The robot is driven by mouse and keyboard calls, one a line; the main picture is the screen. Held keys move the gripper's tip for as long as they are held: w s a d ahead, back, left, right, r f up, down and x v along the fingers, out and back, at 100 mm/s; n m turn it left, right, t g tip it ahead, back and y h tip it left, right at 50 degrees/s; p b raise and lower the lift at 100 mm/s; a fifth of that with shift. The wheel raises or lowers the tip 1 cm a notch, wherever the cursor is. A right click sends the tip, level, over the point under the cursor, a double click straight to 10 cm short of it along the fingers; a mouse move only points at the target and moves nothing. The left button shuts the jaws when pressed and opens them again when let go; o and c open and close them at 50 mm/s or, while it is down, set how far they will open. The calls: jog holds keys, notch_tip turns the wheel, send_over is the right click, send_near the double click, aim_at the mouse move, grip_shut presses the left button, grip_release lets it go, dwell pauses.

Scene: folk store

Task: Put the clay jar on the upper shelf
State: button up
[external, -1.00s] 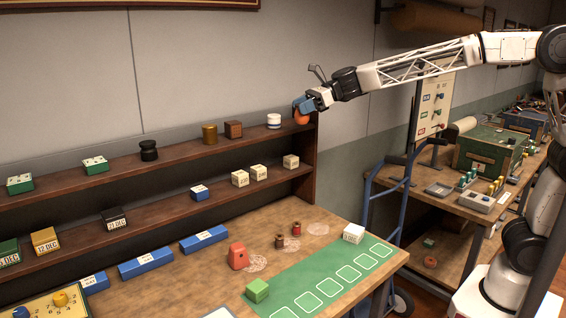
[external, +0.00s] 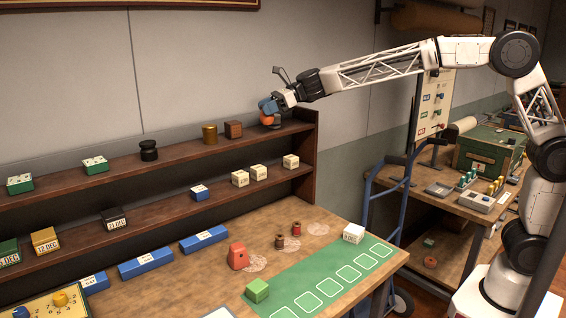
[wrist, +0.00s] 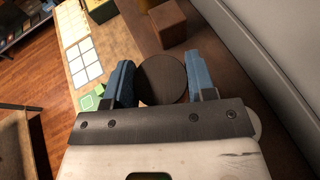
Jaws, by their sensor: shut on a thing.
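My gripper (external: 268,107) is shut on the clay jar (external: 267,119), an orange-brown jar that shows just below the blue fingers in the external view. In the wrist view the jar's round dark brown top (wrist: 161,80) sits between the two blue fingers. The jar is over the upper shelf (external: 185,152), near its right part, just right of a wooden cube (external: 233,129). I cannot tell whether the jar's base touches the shelf. The white jar seen there earlier is mostly or wholly hidden by my gripper.
The lower shelf holds several small blocks (external: 240,178). The shelf's right side panel (external: 307,150) stands close by.

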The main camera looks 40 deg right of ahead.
jog(key=shift+w+a+f, duration=0.1)
jog(key=shift+w+a, duration=0.3)
jog(key=shift+w, duration=0.25)
jog(key=shift+w+a, duration=0.4)
jog(key=shift+w, duration=0.2)
jog(key=shift+f, duration=0.1)
jog(key=shift+f, duration=1.7)
jog(key=shift+f, duration=0.1)
jog(key=o, duration=0.9)
jog(key=shift+o, duration=0.2)
